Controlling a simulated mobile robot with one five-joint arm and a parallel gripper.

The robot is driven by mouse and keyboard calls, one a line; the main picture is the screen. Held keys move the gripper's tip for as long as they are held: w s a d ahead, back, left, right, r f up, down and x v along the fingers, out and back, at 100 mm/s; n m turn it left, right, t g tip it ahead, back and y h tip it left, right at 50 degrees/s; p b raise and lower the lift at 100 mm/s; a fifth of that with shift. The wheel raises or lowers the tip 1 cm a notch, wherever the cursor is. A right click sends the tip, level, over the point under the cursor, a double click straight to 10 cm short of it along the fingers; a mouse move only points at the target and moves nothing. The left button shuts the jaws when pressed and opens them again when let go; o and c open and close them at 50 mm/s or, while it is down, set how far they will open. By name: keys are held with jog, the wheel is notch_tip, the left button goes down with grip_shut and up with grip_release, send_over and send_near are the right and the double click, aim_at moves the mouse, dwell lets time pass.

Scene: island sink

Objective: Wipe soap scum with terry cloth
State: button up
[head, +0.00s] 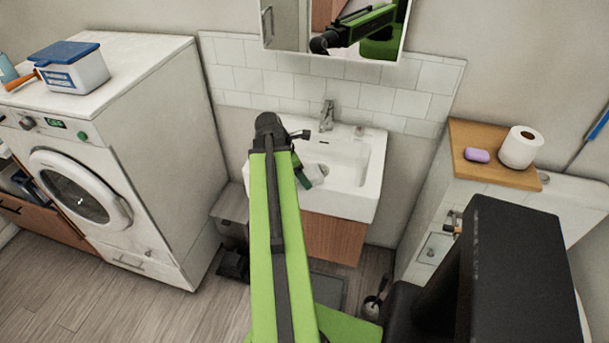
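The white sink (372,180) is set in a vanity with a wooden front, below the tiled wall. My green arm reaches out over the sink's left part and hides much of it. My gripper (304,172) is low over the basin, mostly behind the arm; its fingers cannot be made out. A small pale and green patch (314,174) shows beside it in the basin; I cannot tell whether this is cloth or part of the gripper. No terry cloth can be clearly identified. Soap scum cannot be made out on the visible basin surface.
The faucet (327,115) stands at the sink's back, below the mirror (290,25). A washing machine (150,75) stands left, with a blue-lidded tub (75,72) on top. At right, a wooden shelf (500,177) bears purple soap (477,155) and a paper roll (520,148).

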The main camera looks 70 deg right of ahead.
jog(key=shift+w+a+r, duration=0.1)
jog(key=shift+w+a, duration=0.05)
jog(key=shift+w, duration=1.6)
jog(key=shift+w+a, duration=0.15)
jog(key=shift+w, duration=1.6)
notch_tip(320, 180, up, 6)
jog(key=p, duration=0.6)
jog(key=shift+r+p, duration=0.1)
jog(key=shift+p, duration=0.2)
notch_tip(320, 180, up, 3)
jog(key=p, duration=0.2)
jog(key=shift+p, duration=0.4)
jog(key=shift+s, duration=0.15)
